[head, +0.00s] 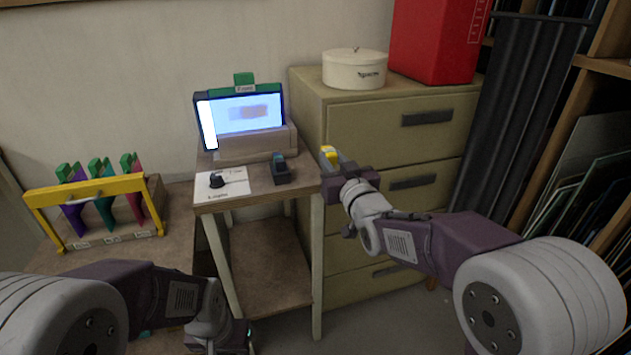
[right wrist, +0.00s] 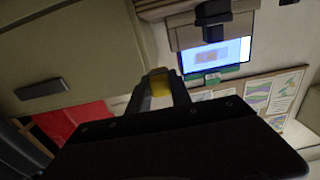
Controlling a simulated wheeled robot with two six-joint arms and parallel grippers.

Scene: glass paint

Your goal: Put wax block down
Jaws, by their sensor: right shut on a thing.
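My right gripper (head: 334,161) is shut on a small yellow block, the wax block (head: 328,152), and holds it at the right edge of the small table (head: 215,205), in front of the drawer cabinet. In the right wrist view the block (right wrist: 160,83) sits between the two fingers (right wrist: 160,90). I cannot tell from these frames whether it touches anything below. My left gripper (head: 228,337) is low at the bottom of the head view, in front of the small table; its fingers are not clear.
On the small table are a lit screen (head: 245,112), a white sheet with a dark knob (head: 216,180), and a dark holder (head: 281,170). A yellow rack (head: 95,190) with coloured tools stands left. The cabinet (head: 395,135) bears a round tin (head: 355,70) and a red box (head: 433,40).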

